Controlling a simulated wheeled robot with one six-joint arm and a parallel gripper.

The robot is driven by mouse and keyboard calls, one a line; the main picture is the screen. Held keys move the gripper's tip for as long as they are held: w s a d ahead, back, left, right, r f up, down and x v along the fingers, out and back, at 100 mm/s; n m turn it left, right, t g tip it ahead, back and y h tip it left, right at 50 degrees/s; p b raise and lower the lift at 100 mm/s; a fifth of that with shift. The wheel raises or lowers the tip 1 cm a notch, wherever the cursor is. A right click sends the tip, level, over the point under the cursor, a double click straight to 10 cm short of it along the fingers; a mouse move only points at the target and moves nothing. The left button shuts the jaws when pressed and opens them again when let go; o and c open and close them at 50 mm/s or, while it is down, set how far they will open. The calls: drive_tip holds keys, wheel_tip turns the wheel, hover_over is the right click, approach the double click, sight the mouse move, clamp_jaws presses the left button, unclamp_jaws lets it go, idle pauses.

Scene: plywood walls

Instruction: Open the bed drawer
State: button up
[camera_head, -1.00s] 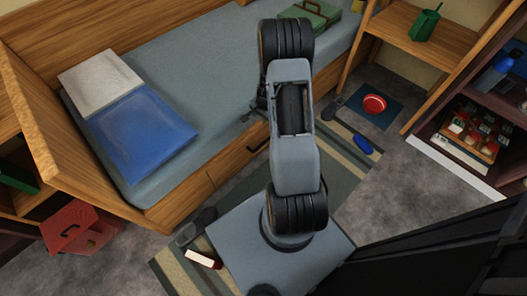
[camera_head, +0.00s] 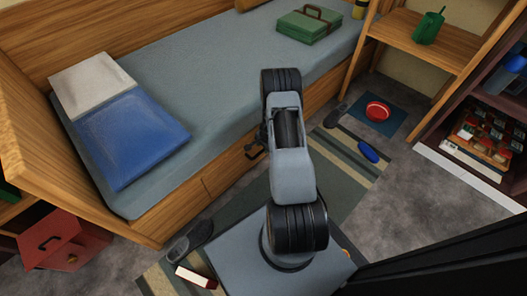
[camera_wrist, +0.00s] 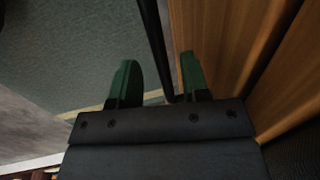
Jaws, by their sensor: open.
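The bed (camera_head: 215,80) runs along the wall in the head view. Its wooden drawer front (camera_head: 225,168) is on the side facing me, with a dark handle (camera_head: 255,153) near my arm. In the wrist view the drawer front (camera_wrist: 215,40) stands at the right, and the dark handle bar (camera_wrist: 157,45) runs down between my fingers, closer to the right one. My gripper (camera_wrist: 158,72) is open, with green fingertips on either side of the bar. Whether a finger touches it I cannot tell. In the head view my arm mostly hides the gripper.
A striped rug (camera_head: 335,185) covers the floor before the bed, with slippers (camera_head: 190,242), a white-and-red item (camera_head: 196,278) and a blue item (camera_head: 368,152) on it. A red box (camera_head: 65,240) stands at left. A shelf (camera_head: 470,150) stands at right.

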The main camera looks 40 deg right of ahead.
drive_tip(key=shift+w+f+b, duration=0.25)
drive_tip(key=shift+f+b, duration=0.05)
drive_tip(key=shift+f, duration=0.8)
clamp_jaws()
